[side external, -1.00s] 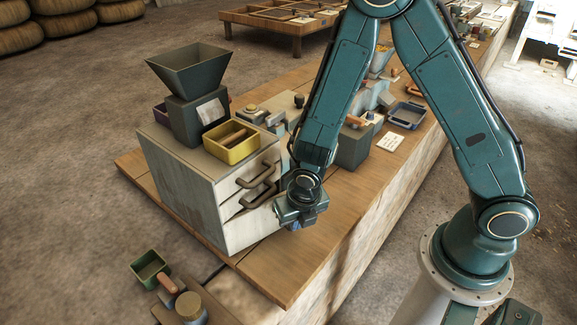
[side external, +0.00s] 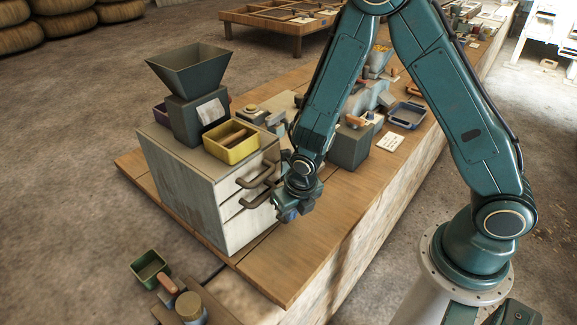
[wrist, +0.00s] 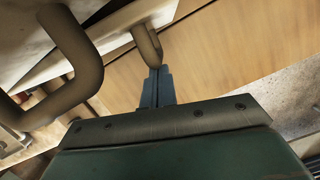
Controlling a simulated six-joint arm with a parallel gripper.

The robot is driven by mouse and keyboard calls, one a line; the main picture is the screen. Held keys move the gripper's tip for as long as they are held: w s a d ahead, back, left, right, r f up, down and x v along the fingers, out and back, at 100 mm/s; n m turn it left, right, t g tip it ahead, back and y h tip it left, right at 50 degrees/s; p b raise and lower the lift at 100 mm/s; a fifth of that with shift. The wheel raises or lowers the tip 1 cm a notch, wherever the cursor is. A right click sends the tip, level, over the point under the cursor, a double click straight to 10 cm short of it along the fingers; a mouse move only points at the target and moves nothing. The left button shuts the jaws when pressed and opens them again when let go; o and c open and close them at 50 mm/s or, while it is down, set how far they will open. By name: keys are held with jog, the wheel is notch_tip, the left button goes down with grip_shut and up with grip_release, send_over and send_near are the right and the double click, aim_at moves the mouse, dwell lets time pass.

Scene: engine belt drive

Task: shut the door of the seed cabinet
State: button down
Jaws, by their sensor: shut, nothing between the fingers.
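The seed cabinet (side external: 185,190) is a pale, worn box near the table's left end. Its front (side external: 238,228) has an upper bar handle (side external: 254,176) and a lower one (side external: 257,199). My gripper (side external: 290,215) is at the front's right side, close to the lower handle. In the wrist view my shut, empty fingers (wrist: 157,86) point at a handle (wrist: 147,42), close to or touching its end. Another handle (wrist: 80,55) looms large at left.
A dark hopper (side external: 188,95) and a yellow tray (side external: 231,142) stand on the cabinet. A grey block (side external: 350,146) and a blue tray (side external: 407,114) lie beyond my arm. A green bin (side external: 150,269) is at the lower left. Bare tabletop (side external: 290,265) lies before the cabinet.

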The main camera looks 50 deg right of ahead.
dwell(0.6)
jog(key=shift+s+a, duration=0.25)
jog(key=shift+s, duration=0.65)
jog(key=shift+s+a, duration=0.15)
jog(key=shift+s, duration=0.4)
jog(key=shift+s+a, duration=0.15)
jog(key=shift+s, duration=0.4)
jog(key=v, duration=1)
